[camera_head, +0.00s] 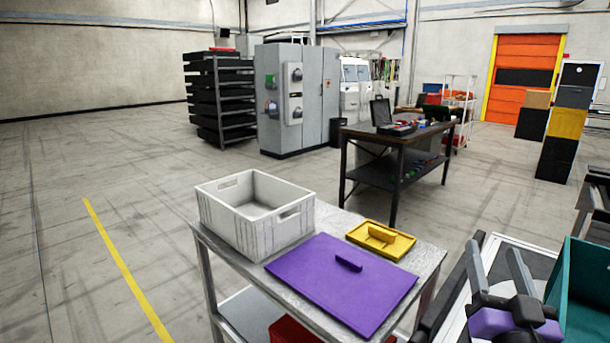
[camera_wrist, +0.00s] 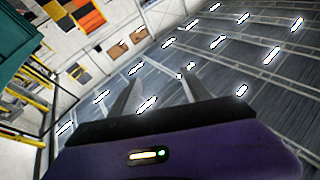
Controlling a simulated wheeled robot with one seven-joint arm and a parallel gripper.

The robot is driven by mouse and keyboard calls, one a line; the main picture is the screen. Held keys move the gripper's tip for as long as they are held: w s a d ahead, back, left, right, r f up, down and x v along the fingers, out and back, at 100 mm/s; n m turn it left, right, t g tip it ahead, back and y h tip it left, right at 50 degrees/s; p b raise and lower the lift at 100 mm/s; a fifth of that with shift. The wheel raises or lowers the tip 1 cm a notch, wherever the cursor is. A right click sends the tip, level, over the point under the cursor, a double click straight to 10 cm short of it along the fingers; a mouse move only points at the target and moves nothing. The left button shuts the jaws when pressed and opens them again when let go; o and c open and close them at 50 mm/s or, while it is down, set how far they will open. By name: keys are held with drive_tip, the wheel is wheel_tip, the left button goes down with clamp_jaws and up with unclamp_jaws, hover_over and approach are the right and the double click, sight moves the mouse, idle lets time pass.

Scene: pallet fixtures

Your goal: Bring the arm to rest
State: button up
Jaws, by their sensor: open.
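My gripper (camera_head: 496,262) is at the lower right of the head view, with its two grey fingers pointing up and spread apart. It is open and nothing shows between the fingers. In the wrist view my gripper (camera_wrist: 158,88) also shows both fingers apart and empty, with the ceiling and its lights behind them. My gripper is to the right of the metal table (camera_head: 435,258), apart from the things on it. Most of my arm is out of the head view.
On the metal table are an empty grey crate (camera_head: 250,229), a purple lid (camera_head: 330,292) and a yellow lid (camera_head: 398,248). A teal bin (camera_head: 585,290) is close to my gripper's right. A dark workbench (camera_head: 400,140) stands farther back. Open floor lies left.

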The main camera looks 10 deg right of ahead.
drive_tip(key=s+a+f+n+y, duration=0.85)
drive_tip(key=s+a+f, duration=0.3)
drive_tip(key=s, duration=0.25)
drive_tip(key=s+a+f+g, duration=0.2)
drive_tip(key=s+f, duration=0.1)
drive_tip(key=s, duration=0.4)
drive_tip(key=s+a+f+m+g, duration=0.1)
drive_tip(key=s+a+f, duration=0.1)
drive_tip(key=s+f, duration=0.2)
drive_tip(key=s+a+f+m+g, duration=0.1)
drive_tip(key=s+a+f+g, duration=0.1)
drive_tip(key=s, duration=0.8)
drive_tip(key=shift+s+f+g, duration=0.3)
drive_tip(key=shift+s+f, duration=0.05)
drive_tip(key=shift+f, duration=0.3)
